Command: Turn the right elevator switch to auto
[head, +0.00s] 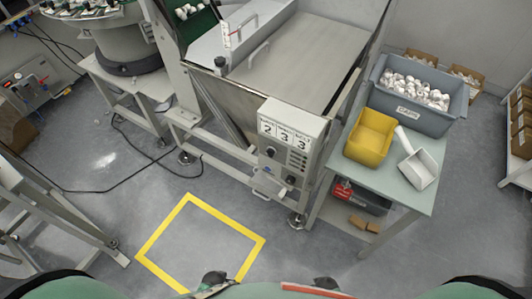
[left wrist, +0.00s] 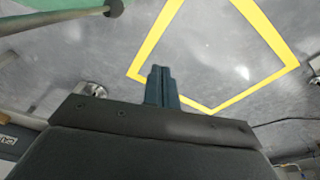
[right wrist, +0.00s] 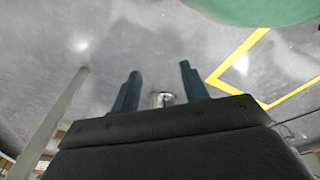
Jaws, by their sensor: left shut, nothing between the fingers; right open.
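A grey control box (head: 290,148) hangs on the front of the hopper machine in the head view. Its top panel shows the digits 2, 3 and 3, with small labels above them. Dark knobs and buttons sit on its front, including a round dark knob (head: 270,151) at the left. Which one is the right elevator switch, and its setting, are too small to read. My left gripper (left wrist: 161,70) is shut and empty over the floor. My right gripper (right wrist: 160,69) is open and empty over the floor. Both are well apart from the box.
A side table (head: 408,190) right of the box carries a yellow bin (head: 371,136), a white scoop (head: 417,168) and a grey crate (head: 420,112) of white caps. A yellow floor square (head: 250,250) lies in front. A grey frame (head: 60,215) stands at left.

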